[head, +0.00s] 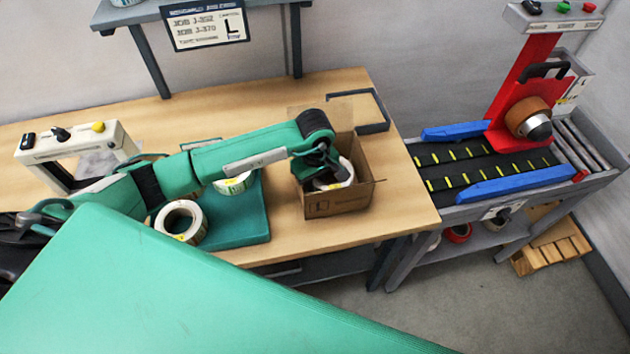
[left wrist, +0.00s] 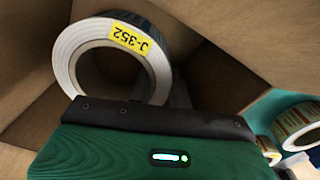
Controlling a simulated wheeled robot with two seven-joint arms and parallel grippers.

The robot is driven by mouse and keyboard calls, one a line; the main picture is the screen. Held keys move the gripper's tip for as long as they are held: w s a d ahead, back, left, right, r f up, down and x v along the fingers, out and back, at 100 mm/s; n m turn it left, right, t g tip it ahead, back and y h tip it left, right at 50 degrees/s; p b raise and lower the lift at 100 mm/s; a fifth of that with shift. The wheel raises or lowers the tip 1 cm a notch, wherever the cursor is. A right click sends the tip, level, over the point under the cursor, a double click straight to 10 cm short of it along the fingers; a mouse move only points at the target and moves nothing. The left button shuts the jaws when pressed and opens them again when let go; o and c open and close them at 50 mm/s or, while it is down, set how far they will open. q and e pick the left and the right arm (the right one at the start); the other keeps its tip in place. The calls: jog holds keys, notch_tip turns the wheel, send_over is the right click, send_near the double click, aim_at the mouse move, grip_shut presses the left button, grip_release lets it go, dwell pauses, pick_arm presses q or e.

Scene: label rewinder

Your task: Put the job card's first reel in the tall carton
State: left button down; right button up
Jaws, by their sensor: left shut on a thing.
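The job card (head: 207,25) hangs above the bench and appears to list J-352 first, then J-370. My left gripper (head: 328,168) reaches down into the open cardboard carton (head: 338,204) on the bench. It is shut on a white-sided reel (head: 345,174) with a yellow label. In the left wrist view the reel (left wrist: 129,38) reads J-352, tilted between brown carton walls (left wrist: 235,35). The gripper's fingertips are mostly hidden behind its own body and the reel. I cannot tell whether the reel touches the carton floor. My right gripper is not in view.
Two more reels, a near one (head: 180,222) and one partly behind my arm (head: 233,184), are at the teal mat (head: 228,228). A dark tray (head: 372,112) lies behind the carton. A conveyor with a red labelling post (head: 520,90) stands to the right.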

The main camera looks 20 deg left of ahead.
pick_arm(q)
jog(key=shift+f, duration=0.15)
jog(key=c, duration=1.6)
grip_release()
jog(key=shift+s, duration=0.1)
jog(key=shift+r+p, duration=0.3)
jog(key=shift+p, duration=0.1)
jog(key=shift+r+p, duration=0.4)
jog(key=shift+p, duration=0.1)
jog(key=shift+r+b, duration=2.45)
jog(key=shift+r, duration=3.5)
jog(key=shift+f, duration=0.1)
